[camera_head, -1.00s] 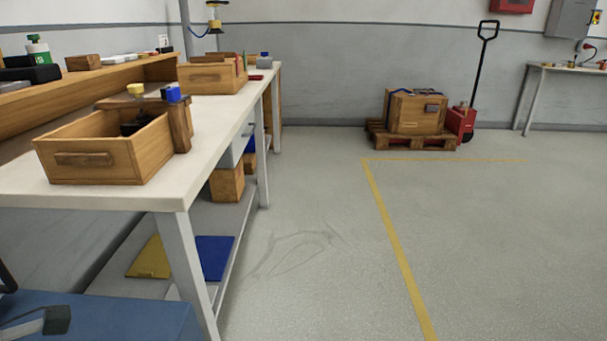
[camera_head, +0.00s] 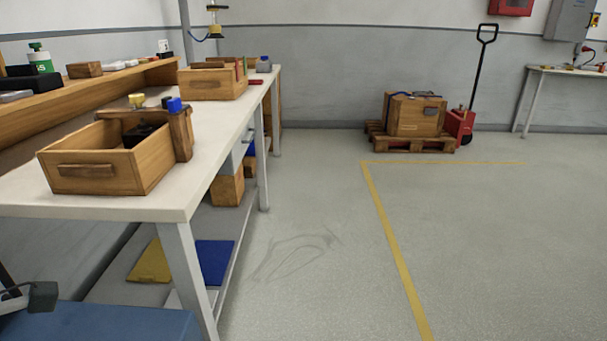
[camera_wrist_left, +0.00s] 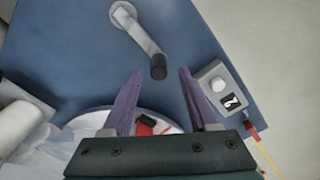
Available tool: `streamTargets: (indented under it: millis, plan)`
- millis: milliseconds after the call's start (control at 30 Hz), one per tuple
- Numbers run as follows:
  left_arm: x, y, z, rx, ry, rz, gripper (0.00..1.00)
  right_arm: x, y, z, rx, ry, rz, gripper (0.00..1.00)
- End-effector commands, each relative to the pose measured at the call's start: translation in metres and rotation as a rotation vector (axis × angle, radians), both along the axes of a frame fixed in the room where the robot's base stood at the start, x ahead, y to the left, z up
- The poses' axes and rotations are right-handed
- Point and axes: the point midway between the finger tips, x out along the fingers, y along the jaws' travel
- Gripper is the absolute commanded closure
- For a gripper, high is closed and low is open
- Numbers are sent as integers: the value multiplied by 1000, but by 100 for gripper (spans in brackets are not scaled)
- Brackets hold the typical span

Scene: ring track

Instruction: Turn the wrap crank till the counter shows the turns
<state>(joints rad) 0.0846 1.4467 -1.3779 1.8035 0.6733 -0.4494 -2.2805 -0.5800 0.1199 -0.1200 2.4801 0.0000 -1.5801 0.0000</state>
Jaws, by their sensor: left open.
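The wrap crank (camera_wrist_left: 140,32) is in the left wrist view, a grey arm on a blue plate (camera_wrist_left: 70,45) with a dark upright knob (camera_wrist_left: 158,68) at its end. My left gripper (camera_wrist_left: 158,80) is open, its two purple fingers pointing towards the knob. The knob appears between the fingertip lines, slightly beyond them; I cannot tell whether it is touched. The counter (camera_wrist_left: 219,90) is a grey box right of the fingers; its tilted digit looks like a 2. In the head view, a grey arm with a dark end (camera_head: 42,296), likely the crank, shows at lower left. My right gripper is not seen.
A white-topped workbench (camera_head: 110,207) with wooden boxes (camera_head: 95,175) stands on the left. White wrapped material (camera_wrist_left: 45,150) and a red part (camera_wrist_left: 144,128) lie under the gripper. Open floor (camera_head: 310,240) is right of the bench; a loaded pallet (camera_head: 410,143) stands behind.

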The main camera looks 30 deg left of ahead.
Motion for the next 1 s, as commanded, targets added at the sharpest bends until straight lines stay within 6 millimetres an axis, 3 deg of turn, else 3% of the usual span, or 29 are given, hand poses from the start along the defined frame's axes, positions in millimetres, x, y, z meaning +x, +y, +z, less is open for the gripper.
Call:
streamTargets:
  millis: [100, 233, 833, 933, 1000]
  plan:
    - [0, 0, 25, 1, 0, -1, 40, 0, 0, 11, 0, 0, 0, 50]
    - [0, 0, 38, 0, 0, -1, 40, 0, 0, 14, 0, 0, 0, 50]
    - [0, -1, 41, -1, 0, 0, 40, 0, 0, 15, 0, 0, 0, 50]
    - [3, -15, 44, -22, -4, 24, 40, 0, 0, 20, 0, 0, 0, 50]
    - [9, -41, 47, -61, -9, 79, 40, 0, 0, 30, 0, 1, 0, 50]
